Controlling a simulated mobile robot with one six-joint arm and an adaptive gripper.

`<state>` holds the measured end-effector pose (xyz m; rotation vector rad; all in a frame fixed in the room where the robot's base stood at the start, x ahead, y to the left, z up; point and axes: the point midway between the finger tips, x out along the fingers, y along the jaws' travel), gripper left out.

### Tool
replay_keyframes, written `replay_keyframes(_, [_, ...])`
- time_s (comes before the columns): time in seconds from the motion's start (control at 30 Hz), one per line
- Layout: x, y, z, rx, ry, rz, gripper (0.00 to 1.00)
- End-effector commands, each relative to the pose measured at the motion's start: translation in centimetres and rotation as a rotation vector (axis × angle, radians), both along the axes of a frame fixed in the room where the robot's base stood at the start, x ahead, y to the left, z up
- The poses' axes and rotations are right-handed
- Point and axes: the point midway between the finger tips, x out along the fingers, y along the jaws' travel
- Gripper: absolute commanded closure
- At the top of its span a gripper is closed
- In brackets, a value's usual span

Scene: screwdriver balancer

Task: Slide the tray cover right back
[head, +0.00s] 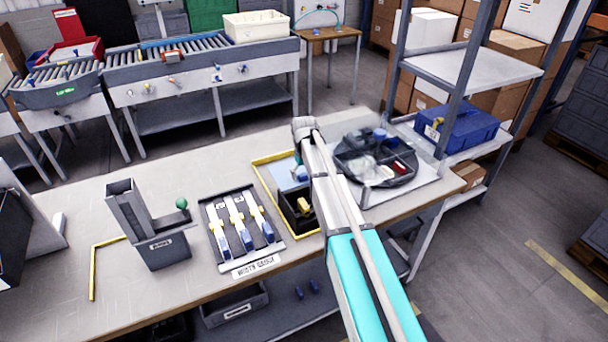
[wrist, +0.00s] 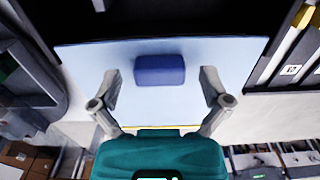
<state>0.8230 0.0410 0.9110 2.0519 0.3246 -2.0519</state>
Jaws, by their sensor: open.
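The tray cover (wrist: 95,60) is a flat light-blue panel filling the middle of the wrist view, with a dark blue block handle (wrist: 160,69) on it. My gripper (wrist: 160,82) is open, with one finger on each side of the handle and a clear gap to both. Neither finger visibly touches it. In the head view a light-blue part of the cover (head: 286,173) shows inside a yellow outline, beside a black bin (head: 299,210) with a yellow item.
A round dark tray with parts (head: 371,153) lies to the right of my arm, partly behind a see-through blur.

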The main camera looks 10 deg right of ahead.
Motion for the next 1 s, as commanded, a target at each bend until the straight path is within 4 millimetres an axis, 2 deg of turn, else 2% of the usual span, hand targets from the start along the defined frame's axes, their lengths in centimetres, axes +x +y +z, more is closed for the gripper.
replay_keyframes(0.17, [-0.5, -0.1, 0.0, 0.000, 0.000, 0.000, 0.03])
replay_keyframes(0.37, [-2.0, -0.6, 0.0, 0.000, 0.000, 0.000, 0.03])
replay_keyframes(1.0, [-10.3, -3.3, 0.0, 0.000, 0.000, -0.001, 0.03])
